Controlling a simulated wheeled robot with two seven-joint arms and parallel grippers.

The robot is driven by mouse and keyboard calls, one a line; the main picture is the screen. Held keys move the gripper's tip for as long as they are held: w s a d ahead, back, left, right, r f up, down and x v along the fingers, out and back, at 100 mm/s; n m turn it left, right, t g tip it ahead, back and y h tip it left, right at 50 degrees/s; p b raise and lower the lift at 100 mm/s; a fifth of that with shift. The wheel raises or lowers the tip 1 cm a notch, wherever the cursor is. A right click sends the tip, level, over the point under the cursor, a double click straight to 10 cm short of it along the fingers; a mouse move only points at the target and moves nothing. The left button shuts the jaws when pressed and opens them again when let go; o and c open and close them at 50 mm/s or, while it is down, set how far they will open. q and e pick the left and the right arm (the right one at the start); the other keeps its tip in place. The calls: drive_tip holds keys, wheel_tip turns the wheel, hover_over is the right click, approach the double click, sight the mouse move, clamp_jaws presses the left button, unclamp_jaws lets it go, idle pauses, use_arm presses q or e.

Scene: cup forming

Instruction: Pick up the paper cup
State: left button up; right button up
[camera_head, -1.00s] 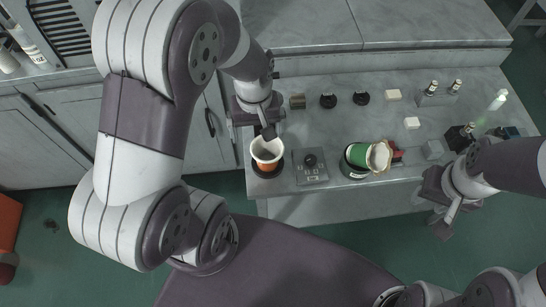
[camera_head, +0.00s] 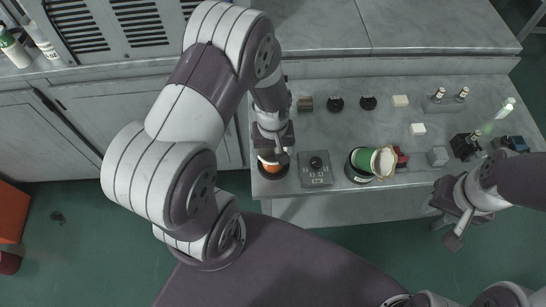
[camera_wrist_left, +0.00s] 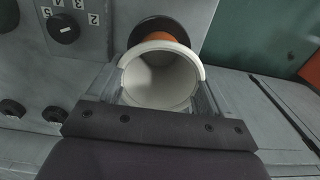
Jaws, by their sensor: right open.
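The paper cup, white inside with an orange outside, stands in a black round holder at the left end of the grey bench. In the head view its orange side (camera_head: 272,167) shows under my left gripper (camera_head: 270,153), which hides most of it. In the left wrist view the cup's open mouth (camera_wrist_left: 160,80) lies between the two fingers of my left gripper (camera_wrist_left: 160,95), one close on each side. I cannot tell whether both fingers press on it. My right gripper (camera_head: 448,222) is open and empty, in front of the bench's right part.
A grey control box with a black knob (camera_head: 316,162) stands right of the cup. A green roll (camera_head: 365,159) lies in a black holder further right. Black knobs, white blocks and small bottles (camera_head: 462,94) stand along the bench.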

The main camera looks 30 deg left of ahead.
use_arm(q)
drive_tip(key=shift+c, duration=0.8)
drive_tip(key=shift+r, duration=0.35)
wheel_tip(320, 180, up, 17)
drive_tip(key=b, duration=0.1)
drive_tip(key=shift+r, duration=0.15)
